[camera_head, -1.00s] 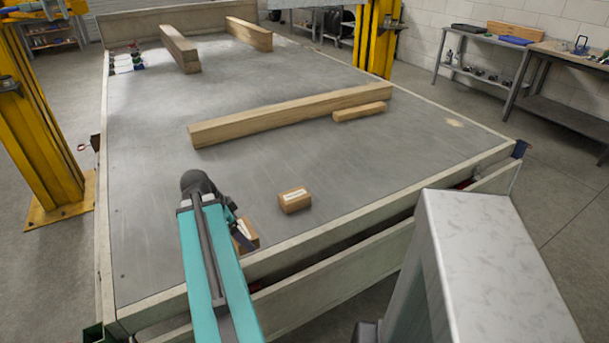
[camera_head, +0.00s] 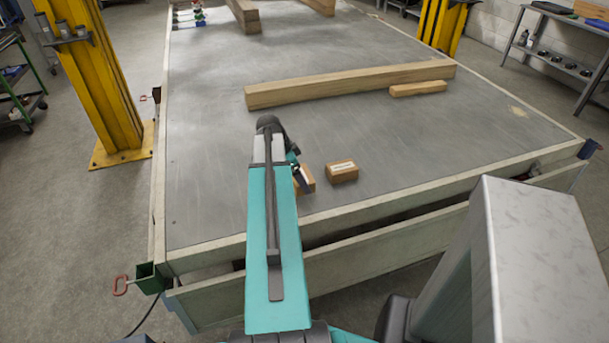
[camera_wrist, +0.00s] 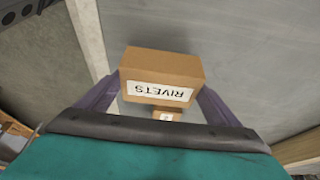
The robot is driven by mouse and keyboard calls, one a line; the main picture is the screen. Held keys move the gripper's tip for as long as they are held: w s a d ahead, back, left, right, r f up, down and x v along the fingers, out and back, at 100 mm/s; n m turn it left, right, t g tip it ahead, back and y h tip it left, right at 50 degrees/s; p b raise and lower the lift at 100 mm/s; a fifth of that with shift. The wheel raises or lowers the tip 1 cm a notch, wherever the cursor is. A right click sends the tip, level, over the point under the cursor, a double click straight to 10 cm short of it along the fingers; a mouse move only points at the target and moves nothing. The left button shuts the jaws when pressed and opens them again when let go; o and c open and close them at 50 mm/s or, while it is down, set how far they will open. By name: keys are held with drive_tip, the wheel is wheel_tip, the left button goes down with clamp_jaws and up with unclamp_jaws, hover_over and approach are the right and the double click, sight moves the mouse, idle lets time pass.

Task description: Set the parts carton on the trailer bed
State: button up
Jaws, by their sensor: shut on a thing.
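My gripper (camera_wrist: 158,100) is shut on a brown parts carton (camera_wrist: 160,72) with a white label reading RIVETS, upside down in the wrist view. In the head view this carton (camera_head: 308,182) is partly hidden behind my gripper and arm. It appears over the front part of the grey trailer bed (camera_head: 225,190), inside the front rim. I cannot tell whether it touches the bed. A second labelled brown carton (camera_head: 342,172) sits on the bed just right of the held one, and a small labelled carton also shows beyond it in the wrist view (camera_wrist: 166,115).
A long timber beam (camera_head: 350,84) and a short wood block (camera_head: 418,89) lie across the bed behind the cartons. More beams (camera_head: 243,15) lie further back. Yellow posts (camera_head: 95,80) flank the trailer. The bed left of my arm is clear.

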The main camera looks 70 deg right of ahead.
sight(304, 167)
drive_tip(key=shift+d+f+p, duration=0.15)
drive_tip(key=shift+d+p, duration=0.2)
drive_tip(key=shift+d, duration=1.55)
drive_tip(key=shift+d, duration=0.1)
drive_tip(key=shift+d, duration=0.25)
drive_tip(key=shift+f+p, duration=0.65)
drive_tip(key=shift+f, duration=1.15)
drive_tip(key=shift+f, duration=0.2)
drive_tip(key=o, duration=1.2)
drive_tip(key=shift+c, duration=0.2)
drive_tip(key=shift+r, duration=0.15)
drive_tip(key=shift+r, duration=0.1)
drive_tip(key=shift+b+v, duration=0.95)
drive_tip(key=shift+v, duration=5)
